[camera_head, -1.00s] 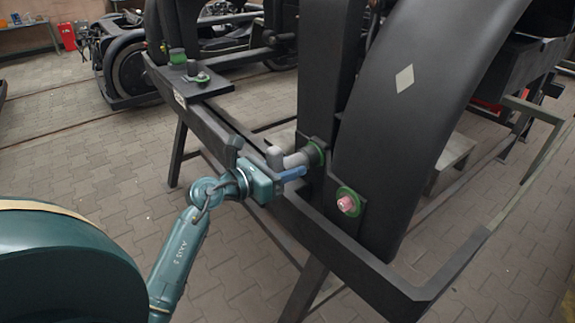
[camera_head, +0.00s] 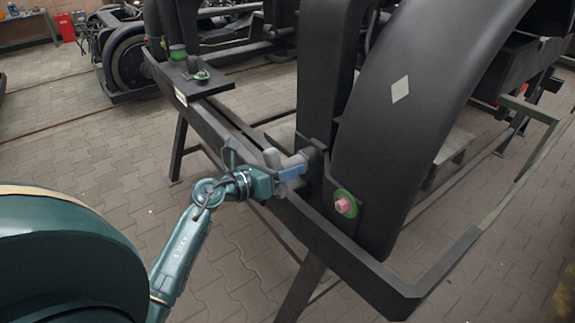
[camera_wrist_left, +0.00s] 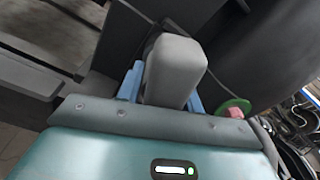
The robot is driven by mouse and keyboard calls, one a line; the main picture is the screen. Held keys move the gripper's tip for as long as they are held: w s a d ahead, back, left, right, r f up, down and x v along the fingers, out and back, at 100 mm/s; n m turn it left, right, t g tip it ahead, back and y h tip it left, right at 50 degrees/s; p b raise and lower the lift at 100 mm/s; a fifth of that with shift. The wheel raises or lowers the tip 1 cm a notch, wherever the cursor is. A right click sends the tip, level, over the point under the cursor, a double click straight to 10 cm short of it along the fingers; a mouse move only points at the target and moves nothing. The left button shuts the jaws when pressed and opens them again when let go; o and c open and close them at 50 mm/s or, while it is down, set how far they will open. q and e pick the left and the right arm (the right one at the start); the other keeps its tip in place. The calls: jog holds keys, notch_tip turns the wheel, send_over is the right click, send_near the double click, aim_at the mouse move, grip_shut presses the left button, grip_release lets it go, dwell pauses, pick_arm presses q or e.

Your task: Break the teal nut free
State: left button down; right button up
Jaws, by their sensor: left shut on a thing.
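A grey tool (camera_head: 296,163) sits against the black bracket at the foot of the upright, its far end at the dark fitting there. My left gripper (camera_head: 290,173) is shut on the tool, blue fingers on either side of it. In the left wrist view the tool's blunt grey block (camera_wrist_left: 173,70) stands between the blue fingers. I cannot make out a teal nut; whatever sits under the tool's end is hidden. A pink nut (camera_head: 342,206) on a green disc (camera_head: 352,199) shows lower right, apart from the gripper. My right gripper is not in view.
The black frame beam (camera_head: 345,256) runs diagonally under my left gripper. A plate (camera_head: 198,86) with green-ringed fittings is at its far end. The large curved black fender (camera_head: 425,100) rises to the right. Paved floor (camera_head: 110,170) is open at left.

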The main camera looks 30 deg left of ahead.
pick_arm(q)
jog(key=shift+r+n+p, duration=0.1)
jog(key=shift+n+p, duration=0.85)
jog(key=shift+n, duration=0.05)
jog(key=shift+r+n+h+p, duration=0.1)
jog(key=shift+n+h+p, duration=0.35)
jog(key=shift+p, duration=0.2)
jog(key=shift+n, duration=0.55)
jog(key=shift+p, duration=0.35)
jog(key=shift+n+h+p, duration=0.25)
jog(key=shift+n+p, duration=0.95)
jog(key=shift+n, duration=0.8)
jog(key=shift+s, duration=0.1)
jog(key=shift+d+f+p+v, duration=0.15)
jog(key=shift+p+v, duration=0.1)
jog(key=shift+v, duration=1.2)
jog(key=shift+d+f+p+v, duration=0.15)
jog(key=shift+p+v, duration=0.1)
jog(key=shift+v, duration=1.2)
